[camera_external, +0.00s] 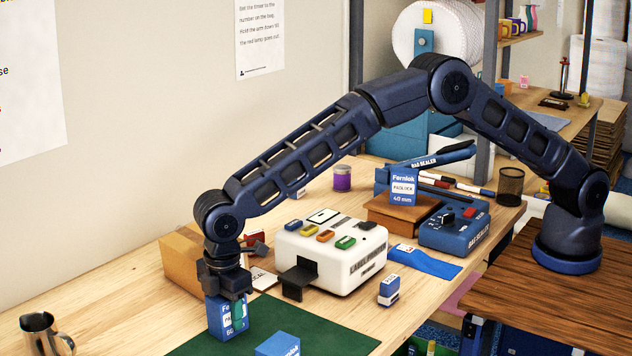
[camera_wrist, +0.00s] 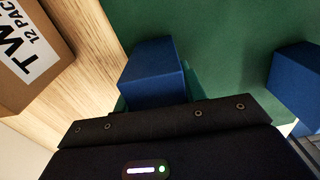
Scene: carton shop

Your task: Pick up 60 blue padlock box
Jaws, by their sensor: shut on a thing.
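A blue padlock box (camera_external: 218,324) with a white label and a partly hidden "60" is in my gripper, at the left edge of the green mat (camera_external: 310,333). My gripper (camera_external: 238,308) points down and is shut on this box, a green finger across its front. In the wrist view the held box (camera_wrist: 153,70) shows its plain blue top between the jaws. Whether it touches the surface or is slightly raised, I cannot tell. A second blue Fernlok box (camera_external: 278,346) lies on the mat, cut off by the frame; it also shows in the wrist view (camera_wrist: 297,82).
A white label printer (camera_external: 335,262) stands right of my gripper, with a cardboard carton (camera_external: 181,262) behind the gripper. A blue 40 mm box (camera_external: 404,190) sits on a brown box beside the blue bag sealer (camera_external: 455,230). A metal jug (camera_external: 45,335) stands at left.

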